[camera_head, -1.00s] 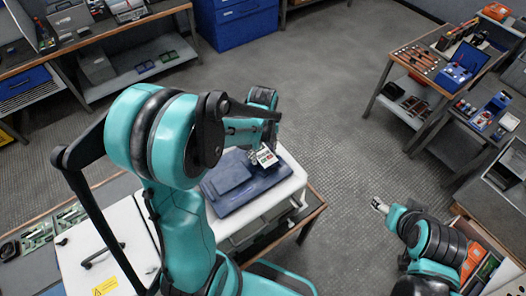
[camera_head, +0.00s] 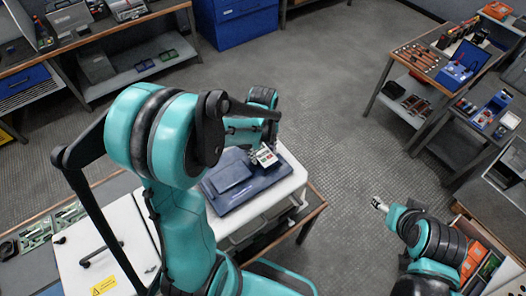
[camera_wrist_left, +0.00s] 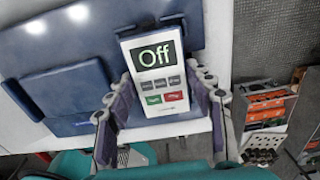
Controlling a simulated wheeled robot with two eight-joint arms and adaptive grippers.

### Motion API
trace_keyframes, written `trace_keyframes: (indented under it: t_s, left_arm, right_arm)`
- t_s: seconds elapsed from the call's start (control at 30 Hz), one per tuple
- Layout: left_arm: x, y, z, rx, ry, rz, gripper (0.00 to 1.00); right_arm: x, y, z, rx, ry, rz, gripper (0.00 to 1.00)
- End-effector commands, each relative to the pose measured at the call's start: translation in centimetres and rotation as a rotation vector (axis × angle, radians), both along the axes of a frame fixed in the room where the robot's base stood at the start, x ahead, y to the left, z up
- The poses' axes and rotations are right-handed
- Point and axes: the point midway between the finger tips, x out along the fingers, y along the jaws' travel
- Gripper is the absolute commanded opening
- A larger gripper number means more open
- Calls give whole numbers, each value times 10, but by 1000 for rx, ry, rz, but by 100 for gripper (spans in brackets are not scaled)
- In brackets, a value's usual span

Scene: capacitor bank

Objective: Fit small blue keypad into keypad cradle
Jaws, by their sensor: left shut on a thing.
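The small keypad (camera_head: 266,157) has a pale face, and its screen reads "Off" in the left wrist view (camera_wrist_left: 156,72). Below the screen are grey, green and red buttons. My left gripper (camera_wrist_left: 160,108) is shut on the keypad, one finger on each side. It holds the keypad over the right part of a dark blue panel (camera_head: 240,194), whose surface also shows in the left wrist view (camera_wrist_left: 198,17). My right gripper (camera_head: 379,204) hangs over the floor at right, too small to read.
A flat blue raised block (camera_wrist_left: 65,95) sits on the panel left of the keypad. The panel lies on a white surface (camera_head: 286,186) on a bench. Side tables with tools (camera_head: 420,62) stand at right. Open floor (camera_head: 330,120) lies between.

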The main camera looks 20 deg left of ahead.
Motion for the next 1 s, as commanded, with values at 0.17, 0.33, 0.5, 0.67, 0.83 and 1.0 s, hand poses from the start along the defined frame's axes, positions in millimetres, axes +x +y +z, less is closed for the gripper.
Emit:
trace_keyframes:
  t_s: [0.17, 0.33, 0.5, 0.67, 0.83, 1.0]
  left_arm:
    - [0, 0, -4, 0, 0, 0, 17]
    - [0, 0, -5, 0, 0, 0, 17]
    - [0, 0, -5, 0, 0, 0, 77]
    - [0, 0, -5, 0, 0, 0, 77]
    - [0, 0, -1, 0, 0, 0, 77]
    - [0, 0, 23, 0, 0, 0, 77]
  right_arm:
    - [0, 0, -4, 0, 0, 0, 62]
    - [0, 0, -5, 0, 0, 0, 62]
    - [0, 0, -4, 0, 0, 0, 62]
    - [0, 0, -4, 0, 0, 0, 62]
    - [0, 0, -4, 0, 0, 0, 62]
    - [0, 0, -4, 0, 0, 0, 62]
